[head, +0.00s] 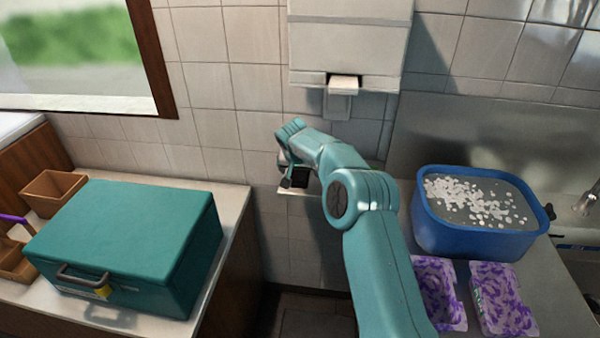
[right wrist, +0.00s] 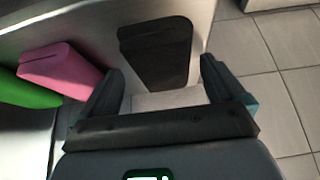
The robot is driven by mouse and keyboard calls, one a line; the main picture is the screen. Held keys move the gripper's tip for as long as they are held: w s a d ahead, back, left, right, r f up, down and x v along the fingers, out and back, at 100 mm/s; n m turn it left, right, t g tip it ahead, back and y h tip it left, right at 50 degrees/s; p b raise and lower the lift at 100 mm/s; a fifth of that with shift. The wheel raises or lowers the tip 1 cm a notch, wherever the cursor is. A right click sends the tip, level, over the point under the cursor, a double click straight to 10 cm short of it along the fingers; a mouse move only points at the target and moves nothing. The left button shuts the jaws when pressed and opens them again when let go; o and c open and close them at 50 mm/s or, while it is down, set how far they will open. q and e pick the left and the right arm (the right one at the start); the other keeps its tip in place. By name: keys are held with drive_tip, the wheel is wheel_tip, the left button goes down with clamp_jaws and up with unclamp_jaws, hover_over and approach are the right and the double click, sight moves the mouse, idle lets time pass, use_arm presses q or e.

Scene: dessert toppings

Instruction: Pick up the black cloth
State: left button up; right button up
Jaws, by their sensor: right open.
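The black cloth (right wrist: 157,52) is a dark, folded block on a pale surface in the right wrist view. It lies just beyond my right gripper (right wrist: 160,88), roughly between the lines of its two fingers. The fingers are spread, with nothing held between them. In the head view my right gripper (head: 288,178) is over a small pale ledge (head: 298,192) by the tiled wall. A dark patch there may be the cloth, but my gripper and wrist partly hide it. My left gripper is not in view.
A pink cloth (right wrist: 62,70) and a green cloth (right wrist: 32,90) lie left of the black one. A teal box (head: 130,235) fills the left counter. A blue tub (head: 470,238) and purple-patterned packs (head: 503,298) stand at right. A white dispenser (head: 348,45) hangs above.

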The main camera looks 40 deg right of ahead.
sight(299, 171)
drive_tip(key=shift+w+a+f, duration=0.1)
drive_tip(key=shift+w+a, duration=0.05)
drive_tip(key=shift+w, duration=0.1)
drive_tip(key=shift+w+f, duration=0.1)
drive_tip(key=shift+s+b, duration=0.25)
drive_tip(key=shift+b, duration=0.05)
drive_tip(key=shift+w+f, duration=0.2)
drive_tip(key=shift+s+r, duration=0.15)
drive_tip(key=c, duration=1)
drive_tip(key=shift+c, duration=0.2)
wheel_tip(299, 171, up, 10)
drive_tip(key=p, duration=0.1)
drive_tip(key=shift+r, duration=0.2)
